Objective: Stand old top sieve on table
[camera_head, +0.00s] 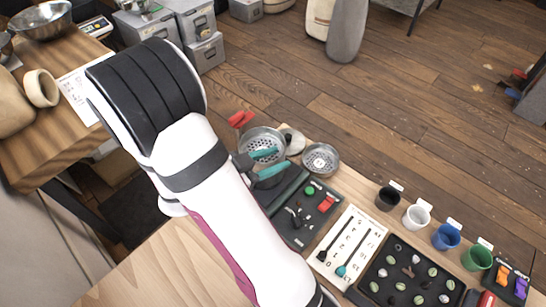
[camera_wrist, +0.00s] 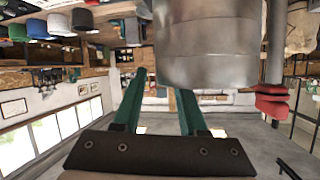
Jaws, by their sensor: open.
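A round metal sieve (camera_head: 255,140) with a perforated bottom stands at the far end of the wooden table, with a red part (camera_head: 241,118) beside it. A smaller round perforated sieve (camera_head: 320,158) is to its right. I cannot tell which is the old top sieve. My gripper (camera_head: 281,159) has teal fingers spread apart and empty, in front of the left sieve in the head view. In the wrist view, a large metal cylinder wall (camera_wrist: 208,45) is close beyond the open fingers (camera_wrist: 162,84), and a red handle (camera_wrist: 272,100) is at its right. My arm hides part of the table.
A black tray (camera_head: 310,205) with small parts, a white card (camera_head: 348,245) and a dark board of beans (camera_head: 408,275) fill the table's right part. Several cups, including a blue one (camera_head: 446,237), line its far edge. Bare wood (camera_head: 165,265) is free at the front left.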

